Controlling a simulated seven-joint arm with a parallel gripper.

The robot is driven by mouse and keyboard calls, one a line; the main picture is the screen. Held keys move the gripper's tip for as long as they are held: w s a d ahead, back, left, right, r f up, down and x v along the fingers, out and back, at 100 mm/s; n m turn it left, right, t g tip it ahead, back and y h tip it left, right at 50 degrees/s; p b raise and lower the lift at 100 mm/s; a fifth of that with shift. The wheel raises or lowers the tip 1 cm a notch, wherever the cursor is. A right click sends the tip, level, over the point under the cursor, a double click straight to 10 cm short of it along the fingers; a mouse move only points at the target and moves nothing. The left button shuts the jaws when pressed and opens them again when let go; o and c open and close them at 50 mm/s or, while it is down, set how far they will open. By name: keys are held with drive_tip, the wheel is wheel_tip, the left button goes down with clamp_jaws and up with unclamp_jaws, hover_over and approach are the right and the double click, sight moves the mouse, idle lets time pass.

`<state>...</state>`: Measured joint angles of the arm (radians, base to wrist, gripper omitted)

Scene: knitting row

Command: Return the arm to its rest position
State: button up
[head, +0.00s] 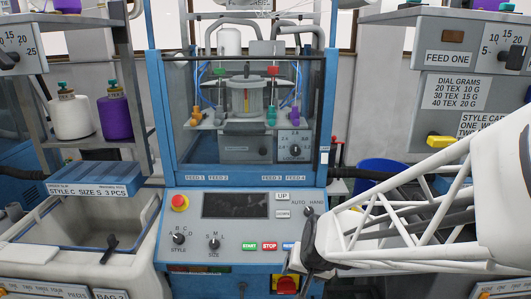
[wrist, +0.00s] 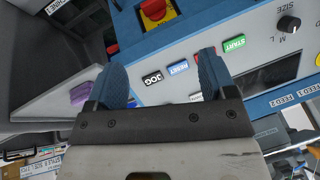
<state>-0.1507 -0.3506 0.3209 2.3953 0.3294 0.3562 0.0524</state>
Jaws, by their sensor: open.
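My white lattice arm (head: 420,205) reaches in from the right in the head view. My gripper (head: 314,262) is at its end, in front of the lower right of the blue machine's control panel (head: 225,225); its fingertips are hard to make out there. In the wrist view my gripper (wrist: 161,75) has its two blue fingers wide apart with nothing between them. Beyond the fingers are the blue RESET button (wrist: 178,68), the black JOG button (wrist: 152,78) and the green START button (wrist: 233,43). I cannot tell whether a finger touches the panel.
A clear-fronted cabinet (head: 190,105) rises behind the panel. A pale bin (head: 80,225) stands at the left, below yarn cones (head: 70,117). A FEED ONE dial unit (head: 470,55) hangs at the upper right. A red and yellow switch (head: 286,284) is below the panel.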

drive_tip(key=s+d+r+n+g+h, duration=0.1)
drive_tip(key=s+d+r, duration=0.3)
drive_tip(key=s+r, duration=0.2)
drive_tip(key=s+d+r+n+g+h, duration=0.1)
drive_tip(key=s+d+r, duration=0.4)
drive_tip(key=s, duration=0.5)
drive_tip(key=shift+v, duration=1.05)
drive_tip(key=shift+d, duration=0.2)
idle(0.7)
